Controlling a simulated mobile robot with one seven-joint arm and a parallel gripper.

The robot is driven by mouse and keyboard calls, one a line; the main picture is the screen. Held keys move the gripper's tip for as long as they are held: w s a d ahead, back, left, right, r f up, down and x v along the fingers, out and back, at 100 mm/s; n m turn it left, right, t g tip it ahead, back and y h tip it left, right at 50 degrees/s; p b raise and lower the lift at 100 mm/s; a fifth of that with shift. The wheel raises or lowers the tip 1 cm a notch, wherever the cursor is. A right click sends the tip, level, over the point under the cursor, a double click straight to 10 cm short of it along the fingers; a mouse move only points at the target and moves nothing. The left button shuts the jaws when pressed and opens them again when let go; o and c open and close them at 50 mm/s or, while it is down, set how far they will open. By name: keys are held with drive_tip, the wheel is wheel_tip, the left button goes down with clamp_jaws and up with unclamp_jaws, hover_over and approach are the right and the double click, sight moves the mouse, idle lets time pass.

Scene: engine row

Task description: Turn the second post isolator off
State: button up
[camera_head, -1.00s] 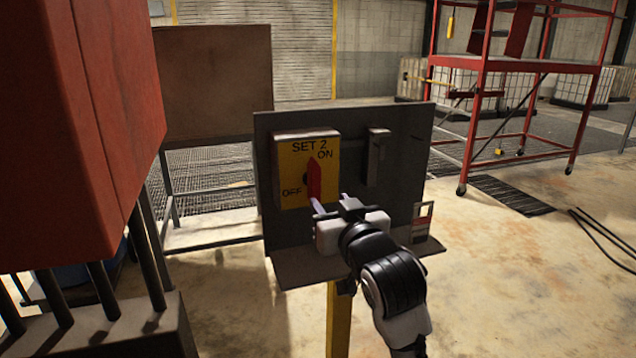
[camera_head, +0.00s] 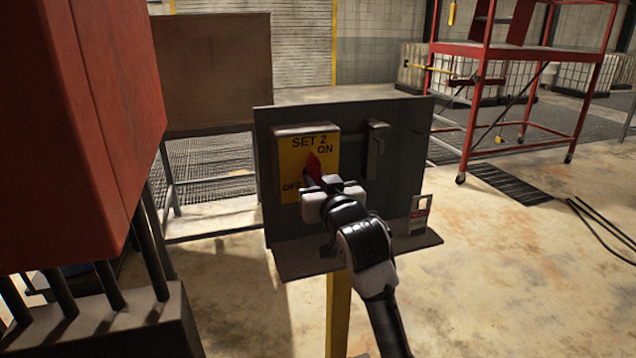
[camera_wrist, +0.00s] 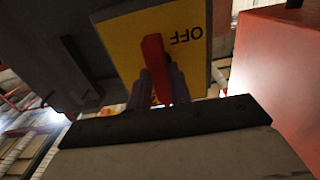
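The isolator is a yellow plate (camera_head: 292,150) marked SET 2, ON and OFF, on a grey panel (camera_head: 345,215) on a yellow post (camera_head: 338,315). Its red handle (camera_head: 313,162) stands roughly upright, its top toward ON; its lower part is hidden by my gripper in the head view. My gripper (camera_head: 312,182) is at the handle's lower end. In the wrist view the red handle (camera_wrist: 154,62) runs down between the two fingers of my gripper (camera_wrist: 160,85), which lie close on either side of it. Whether they press on it is hard to tell.
A grey bar-shaped fitting (camera_head: 377,150) sits on the panel right of the plate. A small tag (camera_head: 420,213) is at the panel's lower right. A large red cabinet (camera_head: 75,130) stands close at left. A red scaffold (camera_head: 480,110) stands behind at right, with open floor before it.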

clamp_jaws()
drive_tip(key=shift+f+n+b, duration=0.1)
drive_tip(key=shift+n+b, duration=0.2)
drive_tip(key=shift+b, duration=0.05)
drive_tip(key=n+b, duration=0.2)
drive_tip(key=shift+f+n, duration=0.15)
drive_tip(key=shift+n, duration=0.25)
drive_tip(key=n+b, duration=0.3)
drive_tip(key=n, duration=0.1)
drive_tip(key=shift+n+b, duration=0.3)
drive_tip(key=n+b, duration=0.3)
drive_tip(key=n, duration=0.2)
drive_tip(key=shift+n+b, duration=1.1)
drive_tip(key=shift+n, duration=1.3)
